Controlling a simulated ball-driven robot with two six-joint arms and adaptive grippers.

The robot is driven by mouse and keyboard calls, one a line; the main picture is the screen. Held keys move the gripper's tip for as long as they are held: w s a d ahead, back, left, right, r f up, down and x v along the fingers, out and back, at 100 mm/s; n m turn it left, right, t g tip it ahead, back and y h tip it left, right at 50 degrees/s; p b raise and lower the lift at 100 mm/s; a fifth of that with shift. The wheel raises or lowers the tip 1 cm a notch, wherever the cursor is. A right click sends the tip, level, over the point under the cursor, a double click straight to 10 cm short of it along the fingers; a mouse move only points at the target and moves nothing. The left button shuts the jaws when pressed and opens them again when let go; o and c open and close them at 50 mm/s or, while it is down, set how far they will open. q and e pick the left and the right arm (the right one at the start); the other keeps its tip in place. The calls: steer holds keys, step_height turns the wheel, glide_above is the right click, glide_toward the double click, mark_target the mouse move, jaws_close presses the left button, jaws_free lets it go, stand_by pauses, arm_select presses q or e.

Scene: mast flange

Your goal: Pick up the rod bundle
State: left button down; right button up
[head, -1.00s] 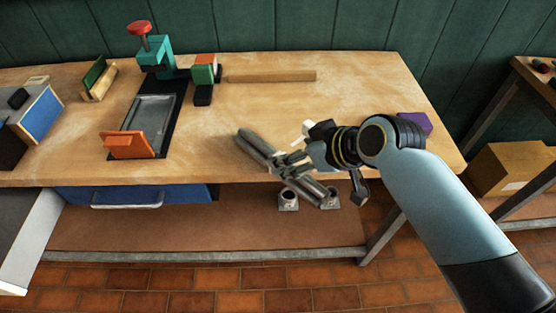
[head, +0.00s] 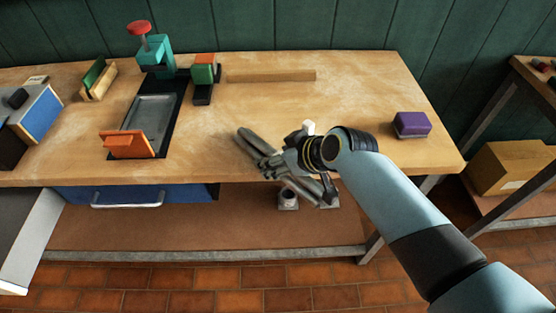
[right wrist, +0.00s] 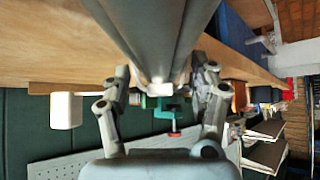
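The rod bundle (head: 257,143), several grey rods side by side, lies slantwise at the front edge of the workbench in the head view. Its near right end (head: 322,196) sticks out past the edge. My right gripper (head: 280,163) is at the middle of the bundle and hides part of it. In the right wrist view the bundle (right wrist: 155,35) runs between the two spread fingers (right wrist: 163,80), one on each side. The fingers look open; I cannot tell whether they touch the rods. My left gripper is not in view.
On the workbench (head: 360,95) are a purple block (head: 412,124), a wooden bar (head: 270,76), a teal clamp with a red knob (head: 155,55) and a grey tray (head: 153,115) with an orange block (head: 128,145). Grey fittings (head: 289,197) stand below the front edge. The bench's right side is mostly clear.

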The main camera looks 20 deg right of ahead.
steer(key=c, duration=1.1)
steer(key=shift+r, duration=0.1)
jaws_close()
